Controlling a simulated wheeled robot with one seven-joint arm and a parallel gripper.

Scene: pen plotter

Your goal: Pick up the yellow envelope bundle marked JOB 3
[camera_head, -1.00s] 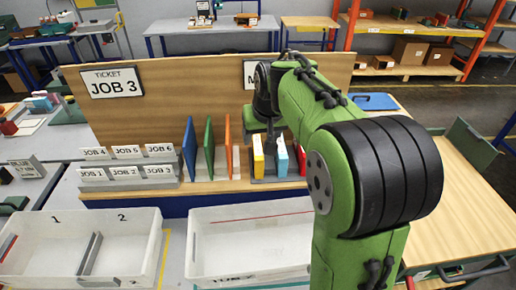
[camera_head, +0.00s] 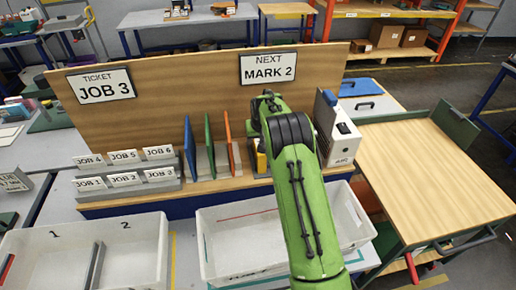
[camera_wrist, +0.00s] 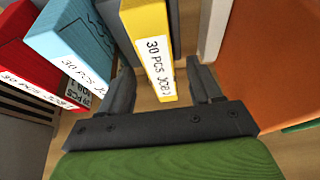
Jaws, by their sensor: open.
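The yellow envelope bundle (camera_wrist: 146,38) stands upright in the wrist view, with a white label reading "30 PCS" and what looks like JOB 3. My gripper (camera_wrist: 160,68) is open, with one dark finger on each side of the bundle's near end. I cannot tell whether either finger touches it. In the head view only a sliver of the yellow bundle (camera_head: 261,161) shows beside my arm, which hides my gripper. A light blue bundle (camera_wrist: 75,38) and a red bundle (camera_wrist: 32,60) stand to its left in the wrist view.
An orange divider (camera_wrist: 270,70) stands right of the bundle. Blue (camera_head: 189,147) and green (camera_head: 209,145) dividers stand farther left. A white machine (camera_head: 337,125) stands right of my arm. White bins (camera_head: 235,212) lie in front. A wooden-topped cart (camera_head: 430,180) is clear.

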